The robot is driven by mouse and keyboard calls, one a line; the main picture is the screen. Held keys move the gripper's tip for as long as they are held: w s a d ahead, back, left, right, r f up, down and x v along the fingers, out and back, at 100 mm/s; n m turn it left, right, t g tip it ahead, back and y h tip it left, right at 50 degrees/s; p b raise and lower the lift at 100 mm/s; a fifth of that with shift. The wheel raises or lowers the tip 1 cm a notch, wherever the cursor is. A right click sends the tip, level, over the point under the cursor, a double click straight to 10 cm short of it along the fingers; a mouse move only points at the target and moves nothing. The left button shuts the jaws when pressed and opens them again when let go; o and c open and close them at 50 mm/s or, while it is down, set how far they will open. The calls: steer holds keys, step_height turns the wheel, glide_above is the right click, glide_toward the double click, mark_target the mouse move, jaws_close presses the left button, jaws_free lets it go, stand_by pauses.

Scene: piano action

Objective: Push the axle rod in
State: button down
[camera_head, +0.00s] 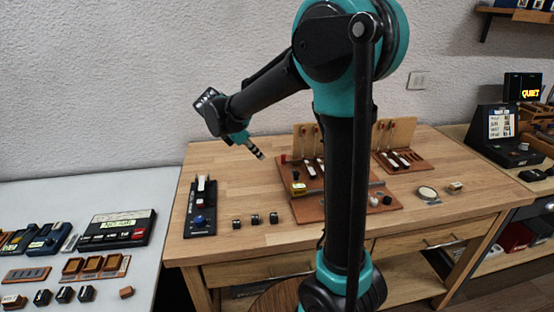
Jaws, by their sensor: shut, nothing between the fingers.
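My gripper (261,155) is shut and empty. It hangs in the air left of the piano action model, tilted down to the right. The model has a reddish-brown base (305,210) on the wooden table, with upright wooden panels, red-topped pins and black and white keys behind. My arm's upright link hides the middle of the model. I cannot clearly make out the axle rod; it is too small or hidden behind my arm.
Several small black blocks (255,219) stand in a row on the wooden table. A black device with a blue knob (199,220) stands at the left edge. A white table (40,200) with trays and devices adjoins at the left.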

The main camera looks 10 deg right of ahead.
mark_target(293, 161)
steer(key=d+f, duration=0.1)
steer(key=w+f+n+t+h, duration=0.1)
steer(key=f, duration=0.1)
steer(key=w+d+f+n, duration=0.1)
steer(key=f, duration=0.1)
steer(key=shift+w+d+t+h, duration=0.2)
steer(key=shift+d+t+h, duration=0.1)
steer(key=shift+d+h, duration=0.1)
steer(key=d, duration=0.1)
steer(key=w+d, duration=0.1)
steer(key=d, duration=0.1)
steer(key=shift+w+f, duration=0.25)
steer(key=shift+f, duration=0.1)
steer(key=shift+w+d, duration=0.3)
steer(key=shift+d, duration=0.2)
steer(key=shift+d, duration=2.2)
